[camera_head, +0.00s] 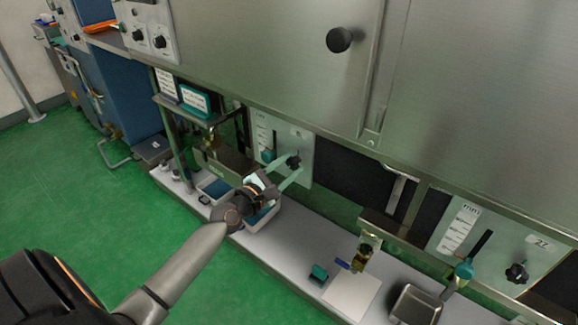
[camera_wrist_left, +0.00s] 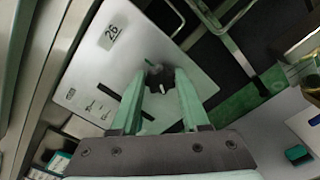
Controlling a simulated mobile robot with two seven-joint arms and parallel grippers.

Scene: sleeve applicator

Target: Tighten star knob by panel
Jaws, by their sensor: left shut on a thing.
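A black star knob (camera_head: 294,160) sits on a pale panel (camera_head: 302,141) under the steel cabinet. In the left wrist view the panel (camera_wrist_left: 122,62) carries a label that reads 26, and the dark knob (camera_wrist_left: 157,77) shows between the fingertips. My left gripper (camera_head: 293,166) reaches the panel from the front with its pale green fingers. In the left wrist view my left gripper (camera_wrist_left: 163,78) is shut on the star knob, and the fingers hide part of it. My right gripper is not in view.
A second panel with another black star knob (camera_head: 517,271) is at the right. On the grey shelf are a white sheet (camera_head: 352,293), a small teal block (camera_head: 319,273) and a metal tray (camera_head: 415,304). The steel cabinet (camera_head: 280,55) overhangs the panels.

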